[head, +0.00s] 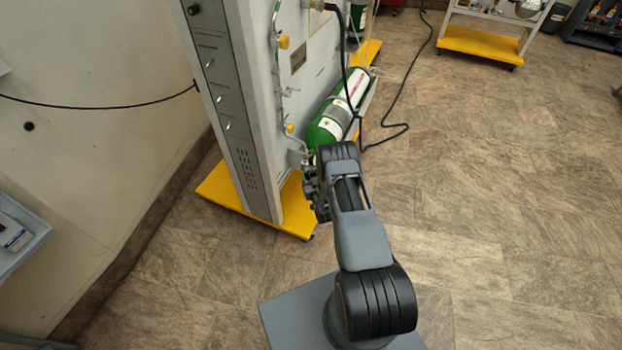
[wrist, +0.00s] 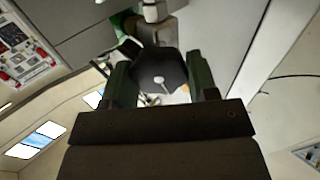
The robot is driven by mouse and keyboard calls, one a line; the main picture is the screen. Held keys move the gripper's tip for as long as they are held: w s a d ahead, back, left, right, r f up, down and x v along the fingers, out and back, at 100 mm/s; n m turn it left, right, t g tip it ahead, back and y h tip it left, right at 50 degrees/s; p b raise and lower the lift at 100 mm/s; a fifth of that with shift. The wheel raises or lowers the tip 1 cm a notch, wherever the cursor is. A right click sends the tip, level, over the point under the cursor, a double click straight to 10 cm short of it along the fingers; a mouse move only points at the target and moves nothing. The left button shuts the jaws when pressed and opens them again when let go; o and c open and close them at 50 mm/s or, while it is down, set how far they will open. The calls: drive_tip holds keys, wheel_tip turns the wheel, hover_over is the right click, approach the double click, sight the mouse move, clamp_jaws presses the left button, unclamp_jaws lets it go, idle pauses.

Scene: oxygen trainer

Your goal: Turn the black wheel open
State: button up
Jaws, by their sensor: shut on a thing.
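The black wheel (wrist: 160,68) shows in the wrist view, with a pale hub at its middle and a light metal fitting (wrist: 155,12) behind it. My gripper (wrist: 162,80) has one dark finger on each side of the wheel and is shut on it. In the head view, my gripper (head: 311,184) is at the lower part of the grey panel, near the bottom of a green cylinder (head: 328,122). The wheel cannot be made out there. How far the wheel is turned cannot be told.
The grey panel (head: 234,110) stands on a yellow base (head: 285,207) to the left of my arm. A cart with a yellow shelf (head: 480,44) stands at the back right. The tiled floor on the right is clear.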

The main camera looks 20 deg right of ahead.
drive_tip(key=n+b, duration=0.1)
drive_tip(key=n, duration=0.1)
drive_tip(key=n+b, duration=0.1)
drive_tip(key=shift+f+n, duration=0.2)
drive_tip(key=shift+n, duration=0.2)
drive_tip(key=n+b, duration=0.3)
drive_tip(key=n, duration=0.1)
drive_tip(key=shift+a+n+b, duration=0.15)
drive_tip(key=shift+n+b, duration=0.15)
drive_tip(key=shift+b, duration=0.05)
drive_tip(key=n+b, duration=0.3)
drive_tip(key=n, duration=0.1)
drive_tip(key=shift+f, duration=0.15)
drive_tip(key=n+b, duration=0.3)
drive_tip(key=n, duration=0.1)
drive_tip(key=shift+b, duration=0.3)
drive_tip(key=n+b, duration=0.4)
drive_tip(key=shift+f+n, duration=0.15)
drive_tip(key=shift+n, duration=0.15)
drive_tip(key=n+b, duration=0.4)
drive_tip(key=b, duration=0.1)
drive_tip(key=shift+f+n, duration=0.1)
drive_tip(key=shift+n, duration=0.2)
drive_tip(key=n+b, duration=0.5)
drive_tip(key=b, duration=0.1)
drive_tip(key=shift+n+b, duration=0.55)
drive_tip(key=shift+n, duration=0.25)
drive_tip(key=shift+r+n, duration=0.2)
drive_tip(key=shift+n, duration=0.1)
